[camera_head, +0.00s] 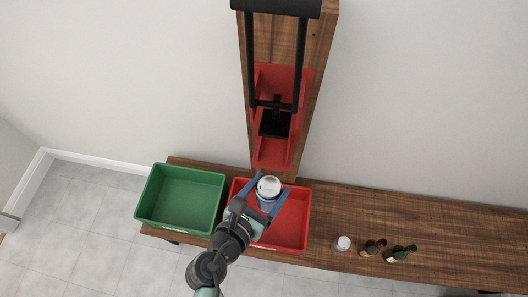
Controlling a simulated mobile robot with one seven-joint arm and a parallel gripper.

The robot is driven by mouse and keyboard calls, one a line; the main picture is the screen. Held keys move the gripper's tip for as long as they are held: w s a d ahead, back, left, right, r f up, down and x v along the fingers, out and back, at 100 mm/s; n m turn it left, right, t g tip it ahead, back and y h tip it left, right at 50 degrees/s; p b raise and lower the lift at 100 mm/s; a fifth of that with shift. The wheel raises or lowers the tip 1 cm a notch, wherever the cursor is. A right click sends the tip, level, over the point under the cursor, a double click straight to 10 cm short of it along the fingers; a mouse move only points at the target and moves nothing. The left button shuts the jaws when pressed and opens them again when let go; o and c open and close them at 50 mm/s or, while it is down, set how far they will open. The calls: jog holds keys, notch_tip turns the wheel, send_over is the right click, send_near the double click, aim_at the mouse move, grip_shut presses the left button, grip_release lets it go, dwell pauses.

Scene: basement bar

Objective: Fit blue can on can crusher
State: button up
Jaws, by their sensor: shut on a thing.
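A can with a silvery top (268,187) is held in my gripper (264,195). Its side is mostly hidden, so I cannot make out its colour. My gripper's blue fingers are shut on it from both sides, above the back part of the red bin as seen from overhead. The can crusher (262,151) is red with a black handle and black press block (274,123), mounted on an upright wooden board. The held can shows just below the crusher's lower end in the picture, apart from it.
A red bin (291,240) and a green bin (182,203) stand side by side on the wooden bench (420,215). A second can (343,243) and two bottles (373,247) (401,252) stand on the bench to the right. The bench beyond them is clear.

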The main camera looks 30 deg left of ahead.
jog(key=shift+s+a+r+p, duration=0.15)
jog(key=shift+a+r+p, duration=0.1)
jog(key=shift+r+p, duration=0.25)
jog(key=shift+s+a+r+p, duration=0.15)
jog(key=shift+a+r+p, duration=0.1)
jog(key=shift+r, duration=0.35)
jog(key=shift+w+a+f+b, duration=0.1)
jog(key=shift+w+f+b, duration=0.2)
jog(key=shift+w, duration=0.15)
jog(key=w+a+b, duration=0.1)
jog(key=w+b, duration=0.1)
jog(key=w, duration=0.2)
jog(key=w+a+f+b, duration=0.1)
jog(key=w+b, duration=0.1)
jog(key=w, duration=0.3)
jog(key=w+a+f+b, duration=0.1)
jog(key=w+a+b, duration=0.1)
jog(key=w, duration=0.3)
jog(key=shift+w+f+b, duration=0.1)
jog(key=shift+w+b, duration=0.1)
jog(key=shift+b, duration=0.4)
jog(key=o, duration=0.9)
